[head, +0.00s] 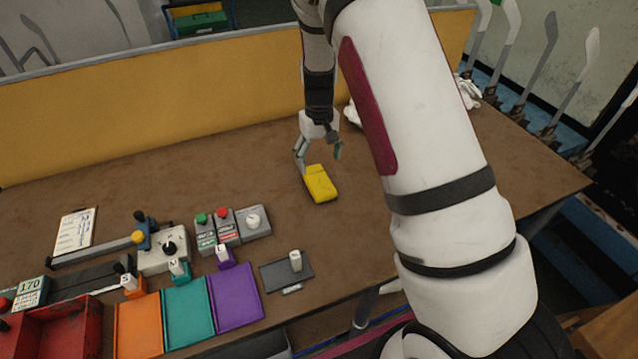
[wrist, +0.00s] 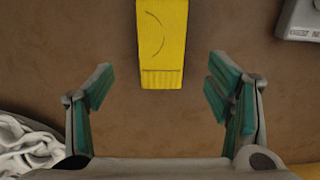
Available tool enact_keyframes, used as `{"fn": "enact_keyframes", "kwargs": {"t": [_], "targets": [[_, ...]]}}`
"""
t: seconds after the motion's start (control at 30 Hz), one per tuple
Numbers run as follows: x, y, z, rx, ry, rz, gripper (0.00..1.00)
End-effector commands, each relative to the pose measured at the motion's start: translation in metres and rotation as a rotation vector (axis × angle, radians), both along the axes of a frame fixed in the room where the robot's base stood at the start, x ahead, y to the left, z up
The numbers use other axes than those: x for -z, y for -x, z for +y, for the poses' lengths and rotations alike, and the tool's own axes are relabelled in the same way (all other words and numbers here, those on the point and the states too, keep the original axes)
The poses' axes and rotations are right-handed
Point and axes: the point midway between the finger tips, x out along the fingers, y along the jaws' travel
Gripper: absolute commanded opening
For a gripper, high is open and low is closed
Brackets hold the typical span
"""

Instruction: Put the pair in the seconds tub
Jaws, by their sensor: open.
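A yellow folded pair of socks (head: 320,184) lies flat on the brown table, near its middle. In the wrist view the pair (wrist: 162,40) is at the top centre, its ribbed end toward me. My gripper (head: 319,157) is open and empty just behind the pair in the head view. In the wrist view the pair lies ahead of the spread green-padded fingers (wrist: 160,88), in line with the gap, apart from both. A red tub (head: 68,325) is at the lower left, cut off by the frame; I cannot read any seconds label on it.
Orange (head: 139,325), teal (head: 188,311) and purple (head: 235,297) trays line the front edge. Button boxes (head: 222,228), a knob box (head: 163,254) and a dark plate (head: 286,272) stand near them. White cloth (wrist: 28,145) lies behind my gripper. A yellow panel (head: 150,110) closes the back.

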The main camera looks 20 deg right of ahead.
Motion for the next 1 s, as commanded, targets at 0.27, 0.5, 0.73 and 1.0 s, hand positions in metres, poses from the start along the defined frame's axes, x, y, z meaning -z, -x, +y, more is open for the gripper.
{"fn": "enact_keyframes", "kwargs": {"t": [0.27, 0.5, 0.73, 1.0], "targets": [[0.022, 0.001, 0.0, 0.0, 0.0, 0.001, 0.73], [0.054, 0.004, 0.002, 0.0, 0.0, 0.003, 0.73], [0.07, 0.003, 0.002, 0.0, 0.0, 0.0, 0.73], [0.07, 0.003, 0.002, 0.0, -0.001, -0.001, 0.53]]}}
